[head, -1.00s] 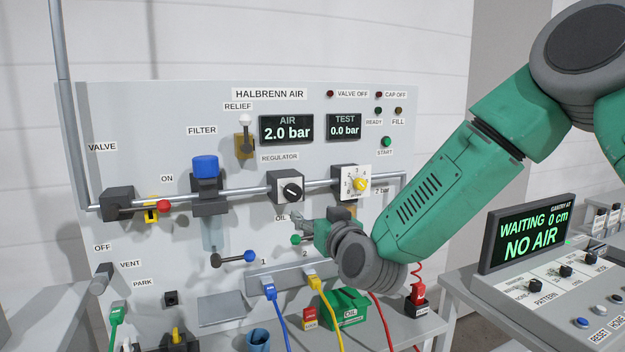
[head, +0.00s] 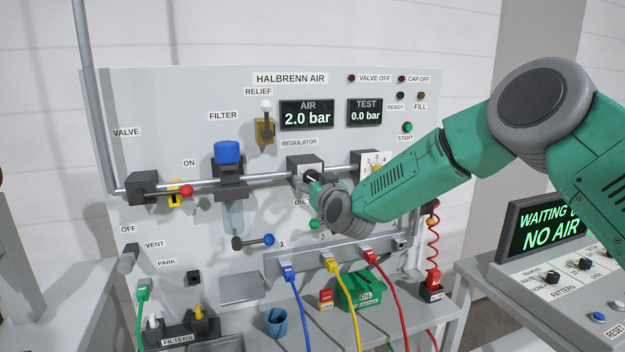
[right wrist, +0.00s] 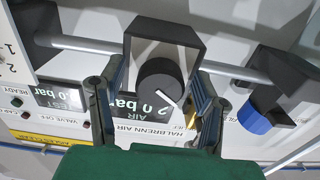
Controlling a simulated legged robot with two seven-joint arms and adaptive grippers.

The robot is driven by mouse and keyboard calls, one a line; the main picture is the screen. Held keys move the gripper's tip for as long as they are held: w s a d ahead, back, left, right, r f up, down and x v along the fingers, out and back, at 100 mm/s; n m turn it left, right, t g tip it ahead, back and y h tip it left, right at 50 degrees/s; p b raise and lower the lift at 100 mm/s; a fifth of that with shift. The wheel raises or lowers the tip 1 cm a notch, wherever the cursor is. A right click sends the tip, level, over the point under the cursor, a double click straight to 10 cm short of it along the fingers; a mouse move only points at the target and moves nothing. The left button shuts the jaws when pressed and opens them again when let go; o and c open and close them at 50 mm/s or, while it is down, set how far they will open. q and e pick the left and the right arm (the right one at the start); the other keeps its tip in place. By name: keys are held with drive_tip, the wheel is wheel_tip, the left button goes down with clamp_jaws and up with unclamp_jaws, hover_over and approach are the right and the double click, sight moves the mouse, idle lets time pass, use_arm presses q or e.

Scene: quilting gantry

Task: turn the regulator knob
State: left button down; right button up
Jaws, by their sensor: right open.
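The regulator knob (head: 311,176) is a black round knob on a grey block with a white face, mounted on the pipe below the REGULATOR label. In the right wrist view the regulator knob (right wrist: 160,80) shows a white pointer line. My right gripper (head: 314,183) is at the knob in the head view and partly hides it. In the right wrist view my right gripper (right wrist: 157,88) is open, with one finger on each side of the knob. I cannot tell whether the fingers touch it. My left gripper is not in view.
The AIR display (head: 306,114) reads 2.0 bar and the TEST display (head: 365,112) reads 0.0 bar. A numbered dial (head: 378,165) sits right of the regulator, close to my arm.

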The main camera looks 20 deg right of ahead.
drive_tip(key=c, duration=1.2)
drive_tip(key=shift+o, duration=0.3)
